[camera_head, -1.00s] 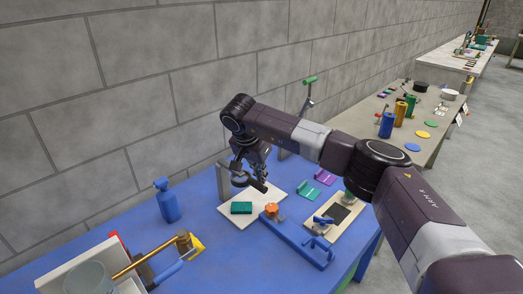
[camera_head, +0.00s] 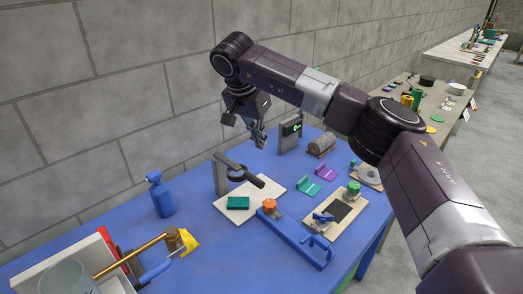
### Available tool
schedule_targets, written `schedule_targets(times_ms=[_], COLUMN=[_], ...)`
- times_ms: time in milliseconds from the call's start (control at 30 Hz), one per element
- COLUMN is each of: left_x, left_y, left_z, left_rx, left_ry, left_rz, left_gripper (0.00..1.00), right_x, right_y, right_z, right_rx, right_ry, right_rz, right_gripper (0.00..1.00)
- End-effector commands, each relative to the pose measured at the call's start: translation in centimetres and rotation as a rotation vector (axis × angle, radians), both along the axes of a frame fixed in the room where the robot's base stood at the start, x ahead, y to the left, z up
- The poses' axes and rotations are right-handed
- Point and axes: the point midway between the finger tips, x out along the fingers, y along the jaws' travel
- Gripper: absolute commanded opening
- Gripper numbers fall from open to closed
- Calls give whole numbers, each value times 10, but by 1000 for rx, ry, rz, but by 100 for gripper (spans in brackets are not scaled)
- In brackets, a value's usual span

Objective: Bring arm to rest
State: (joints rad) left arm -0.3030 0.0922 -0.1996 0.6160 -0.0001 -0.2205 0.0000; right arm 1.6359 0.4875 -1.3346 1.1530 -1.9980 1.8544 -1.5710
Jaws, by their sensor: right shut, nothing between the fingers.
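My right arm reaches in from the right side over the blue table (camera_head: 200,262). Its gripper (camera_head: 260,144) hangs from the wrist, points down and is shut with nothing in it. It is in the air above the back of the table, above and beyond a dark arm on a grey post (camera_head: 221,177). My left gripper does not show.
A white board (camera_head: 265,199) bears a teal block (camera_head: 238,203). Near it are a blue fixture with an orange knob (camera_head: 270,205), a blue spray bottle (camera_head: 161,196), a display unit (camera_head: 291,133) and green (camera_head: 308,188) and purple (camera_head: 327,170) brackets. A grey wall (camera_head: 90,130) stands behind.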

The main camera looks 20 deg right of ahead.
Motion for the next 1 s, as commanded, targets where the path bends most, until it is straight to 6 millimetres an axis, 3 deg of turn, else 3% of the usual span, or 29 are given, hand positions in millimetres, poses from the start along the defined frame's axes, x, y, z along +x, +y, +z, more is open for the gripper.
schedule_targets(times_ms=[300, 533, 1000], left_x=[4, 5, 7], left_y=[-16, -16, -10], left_z=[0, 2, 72], left_rx=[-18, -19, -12], left_ry=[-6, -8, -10], left_rz=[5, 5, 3], left_gripper=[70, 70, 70], right_x=[0, 0, 0], right_y=[1, 0, 0], right_z=[2, 4, 74], right_rx=[0, 0, 0], right_ry=[0, 0, 0], right_rz=[0, 0, 0], right_gripper=[0, 0, 0])
